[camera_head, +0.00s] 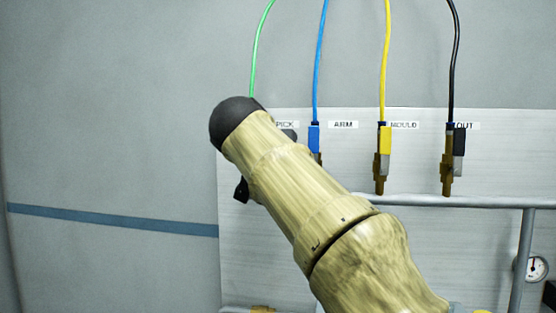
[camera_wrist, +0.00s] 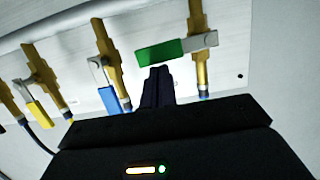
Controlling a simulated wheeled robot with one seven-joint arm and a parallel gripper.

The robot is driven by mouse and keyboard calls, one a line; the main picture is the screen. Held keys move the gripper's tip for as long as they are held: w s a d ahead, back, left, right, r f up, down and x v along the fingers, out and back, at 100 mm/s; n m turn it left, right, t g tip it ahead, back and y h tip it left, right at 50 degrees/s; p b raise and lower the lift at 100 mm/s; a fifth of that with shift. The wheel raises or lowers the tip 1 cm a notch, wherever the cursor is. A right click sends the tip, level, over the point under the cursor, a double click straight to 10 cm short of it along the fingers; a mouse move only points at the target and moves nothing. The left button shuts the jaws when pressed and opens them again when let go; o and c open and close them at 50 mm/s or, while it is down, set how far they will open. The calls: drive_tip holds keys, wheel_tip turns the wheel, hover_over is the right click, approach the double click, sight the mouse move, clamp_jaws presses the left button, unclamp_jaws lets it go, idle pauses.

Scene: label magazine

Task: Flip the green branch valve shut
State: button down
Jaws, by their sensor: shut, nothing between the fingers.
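The green branch valve's handle (camera_wrist: 160,52) lies crosswise to its brass body (camera_wrist: 197,18) in the wrist view, pointing left, with a grey metal lever at its right end. My gripper (camera_wrist: 158,72) is shut and empty, its dark fingertips right at the handle's lower edge in the picture. I cannot tell whether they touch it. In the head view my arm hides the green valve and most of my gripper; only the green hose (camera_head: 262,40) shows above.
The blue valve handle (camera_head: 314,138), yellow handle (camera_head: 385,139) and black handle (camera_head: 459,140) stand along their brass bodies to the right. A grey pipe (camera_head: 480,202) runs below them, with a gauge (camera_head: 532,268) at lower right.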

drive_tip(key=shift+d+f+m, duration=0.1)
drive_tip(key=shift+f+m, duration=0.05)
drive_tip(key=shift+m, duration=0.15)
idle(0.4)
drive_tip(key=s+a+r+p, duration=0.1)
drive_tip(key=s+r+p, duration=0.1)
drive_tip(key=s+r, duration=0.4)
drive_tip(key=v, duration=0.3)
drive_tip(key=shift+s+f, duration=0.2)
drive_tip(key=shift+s, duration=0.2)
idle(0.3)
